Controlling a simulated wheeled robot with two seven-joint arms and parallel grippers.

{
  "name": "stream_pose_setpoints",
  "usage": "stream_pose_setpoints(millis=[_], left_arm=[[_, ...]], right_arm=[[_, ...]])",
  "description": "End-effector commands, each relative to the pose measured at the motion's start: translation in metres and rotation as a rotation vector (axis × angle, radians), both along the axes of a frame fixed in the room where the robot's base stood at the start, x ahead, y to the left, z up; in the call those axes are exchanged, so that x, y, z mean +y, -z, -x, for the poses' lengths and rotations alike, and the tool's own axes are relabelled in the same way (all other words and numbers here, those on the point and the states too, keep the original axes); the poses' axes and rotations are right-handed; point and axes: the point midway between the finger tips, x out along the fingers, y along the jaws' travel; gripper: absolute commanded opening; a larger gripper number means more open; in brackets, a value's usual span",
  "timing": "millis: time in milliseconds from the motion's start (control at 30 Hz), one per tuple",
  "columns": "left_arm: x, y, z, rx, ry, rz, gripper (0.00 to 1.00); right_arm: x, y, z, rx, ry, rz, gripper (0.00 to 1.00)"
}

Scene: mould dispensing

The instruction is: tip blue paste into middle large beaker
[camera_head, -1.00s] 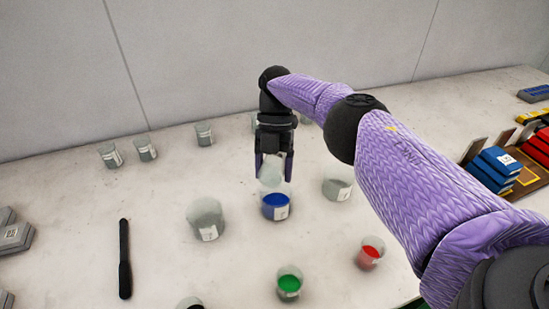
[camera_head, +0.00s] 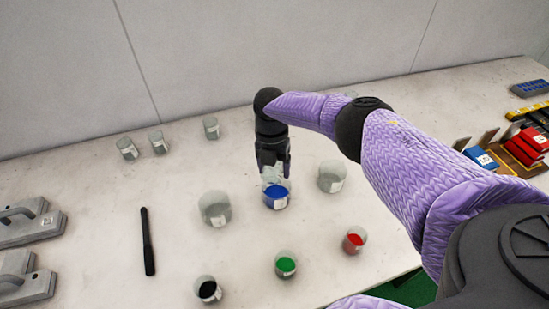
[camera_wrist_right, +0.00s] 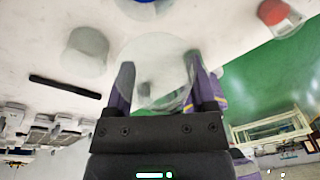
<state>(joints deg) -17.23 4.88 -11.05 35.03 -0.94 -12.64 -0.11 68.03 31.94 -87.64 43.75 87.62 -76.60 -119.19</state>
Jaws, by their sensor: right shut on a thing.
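The middle large beaker (camera_head: 276,202) stands on the table with blue paste in it and a white label on its front. My right gripper (camera_head: 273,168) is just above and behind it, pointing down, shut on a clear small beaker. This small beaker (camera_wrist_right: 155,75) shows between the two fingers in the right wrist view; in the head view it is faint and overlaps the rim of the middle beaker. Whether paste is left in it, I cannot tell. Clear large beakers stand to the left (camera_head: 214,210) and right (camera_head: 331,178). My left gripper is out of view.
Small beakers of black (camera_head: 208,291), green (camera_head: 286,266) and red (camera_head: 354,241) stand in front. Three clear small beakers (camera_head: 158,143) stand at the back left. A black spatula (camera_head: 147,240) and grey trowels (camera_head: 30,222) lie left; blue and red boxes (camera_head: 482,157) are right.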

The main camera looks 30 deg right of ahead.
Motion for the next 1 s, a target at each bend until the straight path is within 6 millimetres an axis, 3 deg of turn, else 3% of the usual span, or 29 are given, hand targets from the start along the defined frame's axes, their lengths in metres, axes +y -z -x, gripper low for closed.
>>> stream_pose_setpoints(millis=[33,733,1000], left_arm=[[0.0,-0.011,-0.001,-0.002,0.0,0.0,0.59],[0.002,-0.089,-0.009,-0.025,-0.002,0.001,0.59],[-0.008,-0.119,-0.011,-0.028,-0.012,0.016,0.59]], right_arm=[[0.001,-0.006,0.001,-0.012,-0.002,0.015,0.11],[0.002,-0.012,0.001,-0.285,-0.005,0.303,0.11],[0.004,-0.016,0.002,-0.495,-0.01,0.533,0.11]])
